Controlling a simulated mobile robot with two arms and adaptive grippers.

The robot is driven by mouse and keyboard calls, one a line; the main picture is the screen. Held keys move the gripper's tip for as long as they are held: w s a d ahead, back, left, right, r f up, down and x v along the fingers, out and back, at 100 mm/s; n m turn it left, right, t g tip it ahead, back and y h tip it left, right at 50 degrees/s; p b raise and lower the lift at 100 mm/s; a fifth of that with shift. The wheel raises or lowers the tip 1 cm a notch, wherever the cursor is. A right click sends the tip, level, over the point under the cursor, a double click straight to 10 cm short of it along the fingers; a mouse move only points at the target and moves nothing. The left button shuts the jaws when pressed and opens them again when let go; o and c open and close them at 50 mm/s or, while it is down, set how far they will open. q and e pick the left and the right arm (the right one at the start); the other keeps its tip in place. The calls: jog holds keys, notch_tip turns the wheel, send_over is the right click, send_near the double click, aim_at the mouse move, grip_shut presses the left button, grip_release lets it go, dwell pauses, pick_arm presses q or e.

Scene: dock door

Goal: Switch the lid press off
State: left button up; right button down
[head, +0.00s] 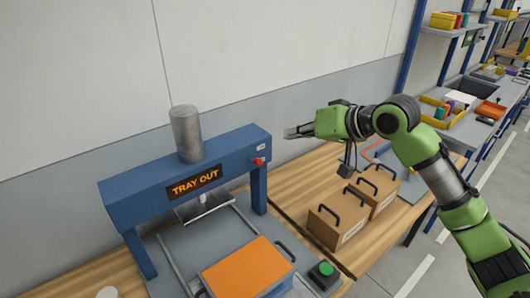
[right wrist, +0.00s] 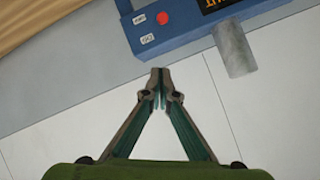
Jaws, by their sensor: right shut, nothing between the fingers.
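The lid press (head: 125,200) is a blue frame with a grey cylinder on top and a lit sign reading "TRAY OUT". A red switch (head: 259,161) sits at the right end of its beam, beside a small pale label. My right gripper (head: 287,133) is shut and empty, right of the beam's end and apart from the switch. In the right wrist view its closed fingertips (right wrist: 157,73) point toward the beam. My left gripper is not in view.
An orange-topped tray (head: 245,268) lies in front of the press. A green button (head: 325,268) on a dark box stands right of it. Two cardboard boxes with black handles (head: 335,222) stand on the wooden bench below my right arm. A wall is behind.

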jog(key=p, duration=0.5)
send_over(254, 161)
jog(key=w+d, duration=0.2)
jog(key=d, duration=0.2)
notch_tip(254, 161, down, 5)
jog(key=f, duration=0.1)
jog(key=s+f+p, duration=0.1)
jog(key=s+f, duration=0.1)
jog(key=shift+s+a+f+p, duration=0.2)
jog(key=shift+a+f+p, duration=0.1)
jog(key=shift+a, duration=0.05)
jog(key=shift+w+a, duration=0.1)
